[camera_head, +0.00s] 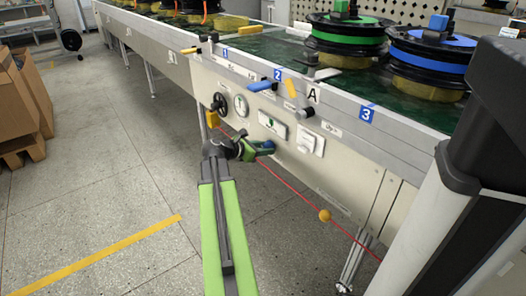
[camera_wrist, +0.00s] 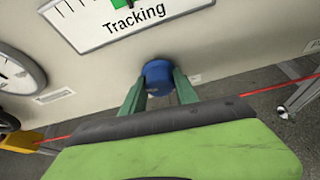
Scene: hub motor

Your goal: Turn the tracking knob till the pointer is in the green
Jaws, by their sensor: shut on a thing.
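The blue tracking knob (camera_wrist: 158,75) sits on the pale panel just below the gauge marked "Tracking" (camera_wrist: 150,28). My gripper (camera_wrist: 160,82) is shut on the knob, with one green finger on each side of it. In the head view my gripper (camera_head: 262,149) is at the panel front, and the knob is mostly hidden by it. The gauge (camera_head: 271,125) shows small there, with a green patch. In the wrist view the gauge's top is cut off, with part of its green zone showing. I cannot tell where the pointer stands.
A round dial (camera_wrist: 20,72) is left of the gauge; a black handwheel (camera_head: 219,103) also shows. A red cord (camera_head: 290,188) with an orange ball (camera_head: 324,215) runs below the panel. Spools (camera_head: 345,42) stand on the conveyor.

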